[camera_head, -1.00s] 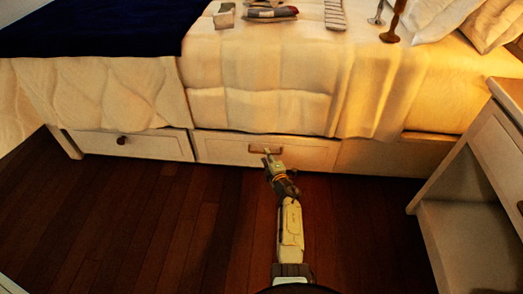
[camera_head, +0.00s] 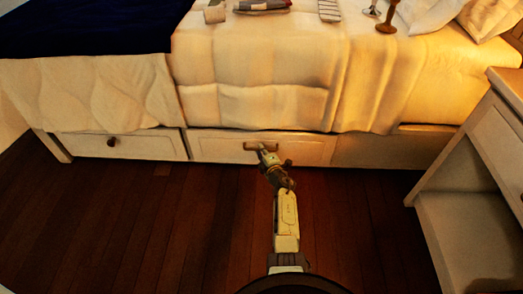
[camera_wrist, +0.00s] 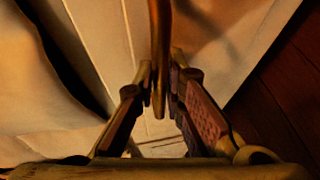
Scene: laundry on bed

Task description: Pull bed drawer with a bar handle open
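The bed drawer (camera_head: 222,147) with a bar handle (camera_head: 249,146) is the middle panel under the bed. Its pale front looks nearly level with its neighbours; I cannot tell whether it stands slightly out. My gripper (camera_head: 264,149) reaches up to the handle from the floor side. In the wrist view, the bar handle (camera_wrist: 160,40) runs between the two fingertips of my gripper (camera_wrist: 160,76). The fingers are drawn in close on both sides of the bar and look shut on it. The exact contact is partly hidden.
Another drawer (camera_head: 150,147) with a round knob is at the left. A nightstand (camera_head: 495,130) with an open shelf stands at the right. The bed cover (camera_head: 250,70) hangs just above the drawers. The dark wood floor (camera_head: 120,220) in front is clear.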

